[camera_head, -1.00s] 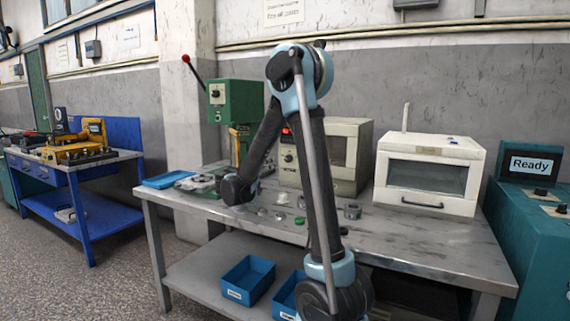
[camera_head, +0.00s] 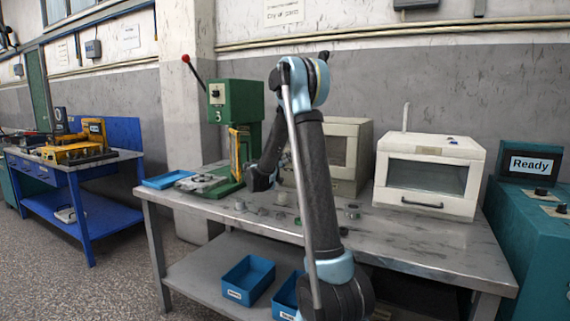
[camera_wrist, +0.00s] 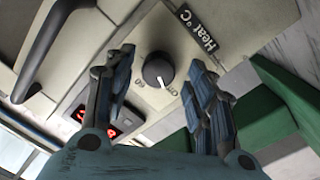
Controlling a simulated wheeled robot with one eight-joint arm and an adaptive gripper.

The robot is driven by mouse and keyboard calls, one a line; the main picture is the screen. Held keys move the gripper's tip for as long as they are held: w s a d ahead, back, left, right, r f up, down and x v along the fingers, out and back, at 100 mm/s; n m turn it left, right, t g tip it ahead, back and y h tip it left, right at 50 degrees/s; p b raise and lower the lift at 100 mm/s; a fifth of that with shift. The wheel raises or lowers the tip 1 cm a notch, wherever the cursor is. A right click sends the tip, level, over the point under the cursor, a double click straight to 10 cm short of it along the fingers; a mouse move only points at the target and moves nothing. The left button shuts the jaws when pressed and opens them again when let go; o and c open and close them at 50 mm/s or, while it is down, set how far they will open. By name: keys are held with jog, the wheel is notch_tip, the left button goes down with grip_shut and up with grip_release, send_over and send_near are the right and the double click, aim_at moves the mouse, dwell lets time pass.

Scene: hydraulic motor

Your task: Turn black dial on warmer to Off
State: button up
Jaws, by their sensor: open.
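The warmer (camera_head: 355,137) is a beige box at the back of the grey workbench; my arm hides its control side in the head view. In the wrist view, the black dial (camera_wrist: 158,70) sits on the warmer's beige panel (camera_wrist: 130,24), below a "Heat °C" label (camera_wrist: 195,30). The dial's white mark points down and slightly right. Contact depth cannot be told.
A red-lit display (camera_wrist: 97,113) lies near my left finger, and a black handle (camera_wrist: 50,45) at upper left. A green press (camera_head: 235,115) stands left of the warmer. Small metal parts (camera_head: 258,211) lie on the bench (camera_head: 430,240). A white oven (camera_head: 428,172) stands right.

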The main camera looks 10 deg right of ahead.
jog(key=shift+w+d, duration=0.15)
jog(key=shift+w, duration=0.05)
jog(key=c, duration=1.1)
jog(key=shift+o, duration=0.2)
jog(key=shift+n, duration=0.5)
jog(key=o, duration=1.1)
jog(key=shift+c, duration=0.2)
